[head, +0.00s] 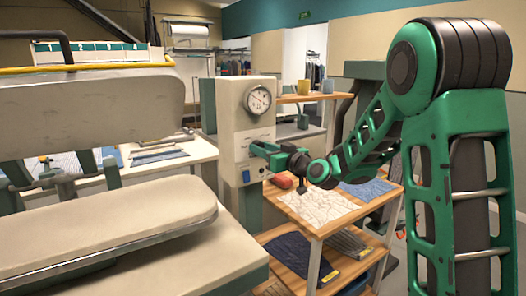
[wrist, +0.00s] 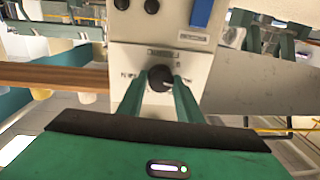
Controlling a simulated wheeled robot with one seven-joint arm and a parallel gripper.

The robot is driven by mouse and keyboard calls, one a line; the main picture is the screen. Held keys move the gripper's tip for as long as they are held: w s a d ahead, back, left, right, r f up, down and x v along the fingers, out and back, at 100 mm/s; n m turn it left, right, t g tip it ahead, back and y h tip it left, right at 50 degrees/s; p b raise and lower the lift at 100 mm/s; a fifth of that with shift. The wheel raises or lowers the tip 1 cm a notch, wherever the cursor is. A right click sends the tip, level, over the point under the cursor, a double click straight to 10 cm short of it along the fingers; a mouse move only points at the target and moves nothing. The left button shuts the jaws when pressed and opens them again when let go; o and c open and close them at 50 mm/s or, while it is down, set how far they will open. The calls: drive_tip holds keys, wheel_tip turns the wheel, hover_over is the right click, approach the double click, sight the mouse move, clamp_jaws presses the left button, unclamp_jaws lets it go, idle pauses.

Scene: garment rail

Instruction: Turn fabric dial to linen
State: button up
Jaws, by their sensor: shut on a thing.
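The fabric dial (wrist: 161,78) is a small black round knob with a light pointer mark on the pale control panel. In the wrist view it sits between the two green fingers of my gripper (wrist: 161,84), which are shut on it from both sides. Printed lettering surrounds the dial, but it is too small and partly covered to read. In the head view my gripper (head: 258,150) reaches the front of the pale control box (head: 243,112), and the dial is hidden behind the fingers.
A round gauge (head: 258,100) is above the gripper on the box. A blue switch (head: 246,176) is below it. A wooden shelf cart (head: 312,232) with folded cloths stands beneath my arm. A large padded press (head: 105,222) fills the left side.

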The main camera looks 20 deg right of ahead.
drive_tip(key=shift+d+f+m+t+h, duration=0.15)
drive_tip(key=shift+m+h, duration=0.25)
drive_tip(key=shift+m, duration=5.2)
drive_tip(key=shift+a+f+m+t+h, duration=0.15)
drive_tip(key=shift+m+h, duration=0.25)
drive_tip(key=shift+m, duration=5.2)
drive_tip(key=shift+d+f+m+t+h, duration=0.15)
drive_tip(key=shift+m+h, duration=0.25)
drive_tip(key=shift+m, duration=5.5)
drive_tip(key=o, duration=1)
drive_tip(key=shift+a+r, duration=0.1)
drive_tip(key=shift+a, duration=0.1)
drive_tip(key=v, duration=1)
drive_tip(key=shift+s+d, duration=0.15)
drive_tip(key=shift+s, duration=0.2)
